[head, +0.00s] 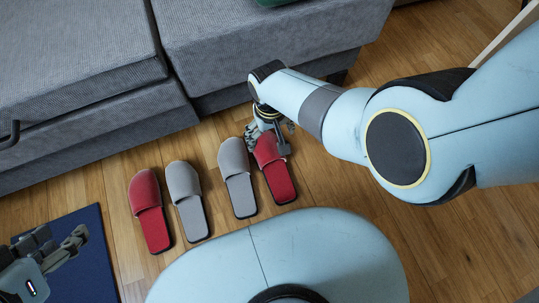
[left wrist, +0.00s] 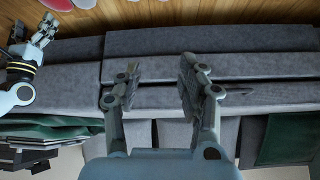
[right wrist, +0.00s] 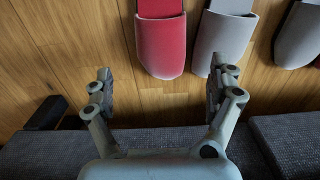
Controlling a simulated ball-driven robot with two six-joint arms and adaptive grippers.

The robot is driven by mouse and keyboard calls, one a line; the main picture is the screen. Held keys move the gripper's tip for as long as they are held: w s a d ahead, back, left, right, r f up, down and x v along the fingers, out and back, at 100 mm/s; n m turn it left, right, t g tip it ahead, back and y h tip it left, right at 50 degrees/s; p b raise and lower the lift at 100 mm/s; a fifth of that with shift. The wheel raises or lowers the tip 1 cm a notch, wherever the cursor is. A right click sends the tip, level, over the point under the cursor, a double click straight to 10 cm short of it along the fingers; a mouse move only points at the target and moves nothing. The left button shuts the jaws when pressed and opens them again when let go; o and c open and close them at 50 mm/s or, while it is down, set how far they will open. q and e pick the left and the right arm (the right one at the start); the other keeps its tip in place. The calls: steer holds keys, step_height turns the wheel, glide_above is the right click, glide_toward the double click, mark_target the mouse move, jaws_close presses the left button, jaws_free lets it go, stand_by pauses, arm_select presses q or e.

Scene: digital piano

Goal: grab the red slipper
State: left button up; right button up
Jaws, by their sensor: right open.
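Two red slippers lie on the wood floor in a row with two grey ones. One red slipper (head: 150,208) is at the row's left end, the other red slipper (head: 279,180) at its right end. My right gripper (head: 267,140) is open over the toe of the right-end red slipper and hides part of it. In the right wrist view this red slipper (right wrist: 162,42) lies ahead, in line with the gap between the open fingers (right wrist: 163,88), and nothing is held. My left gripper (head: 57,247) is open and empty at the lower left; its spread fingers show in the left wrist view (left wrist: 160,70).
A grey slipper (head: 238,177) lies close beside the right-end red one; another grey slipper (head: 187,200) is further left. A grey sofa (head: 255,45) stands just behind the toes. A dark blue mat (head: 85,262) lies at the lower left. Floor to the right is clear.

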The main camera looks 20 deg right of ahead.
mark_target(270, 149)
step_height(270, 149, down, 2)
steer(key=shift+s+f+b, duration=0.1)
steer(key=shift+f+b, duration=0.1)
steer(key=shift+b, duration=0.6)
steer(key=shift+f+b, duration=0.5)
steer(key=shift+f, duration=0.3)
steer(key=shift+f+b, duration=0.75)
steer(key=shift+b, duration=0.15)
steer(key=shift+f+b, duration=0.7)
steer(key=shift+f, duration=0.05)
step_height(270, 149, down, 2)
steer(key=shift+f+b, duration=0.1)
steer(key=shift+b, duration=0.9)
steer(key=c, duration=1)
arm_select(q)
steer(key=w+d+r+m+t+h, duration=0.1)
steer(key=w+r+t, duration=0.3)
steer(key=r+t, duration=0.4)
steer(key=w+d+r+m+t+h, duration=0.2)
steer(key=w+r+t+h, duration=0.2)
steer(key=r+t, duration=0.5)
step_height(270, 149, up, 6)
steer(key=shift+w+d+f+m, duration=0.25)
steer(key=shift+w+m, duration=0.05)
steer(key=shift+w, duration=0.45)
